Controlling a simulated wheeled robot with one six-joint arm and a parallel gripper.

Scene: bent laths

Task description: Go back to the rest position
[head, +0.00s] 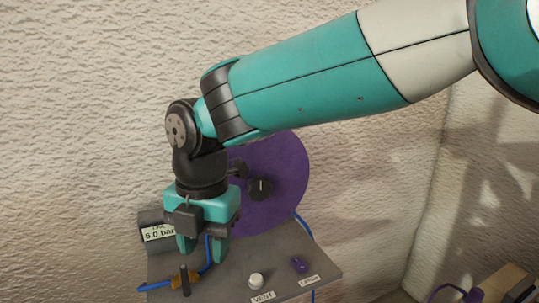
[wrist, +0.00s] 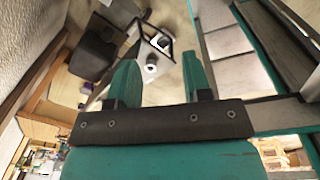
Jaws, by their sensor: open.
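My gripper (head: 204,250) hangs from the wrist of my arm, pointing down over the left part of a grey shelf (head: 225,275). Its two teal fingers are apart with nothing seen between them in the head view. In the wrist view my gripper (wrist: 161,75) also shows spread fingers, with a clear gap between them. A brass-coloured valve with a dark lever (head: 185,281) sits just below the fingertips, on a blue hose (head: 155,286). I cannot tell whether the fingers touch it.
A purple disc (head: 285,165) with a black knob (head: 260,189) stands behind the gripper. A display (head: 159,233) reads 5.0 bar. A white knob (head: 256,281) labelled VENT and a purple knob (head: 300,264) are on the shelf. A rough wall stands behind; space left is clear.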

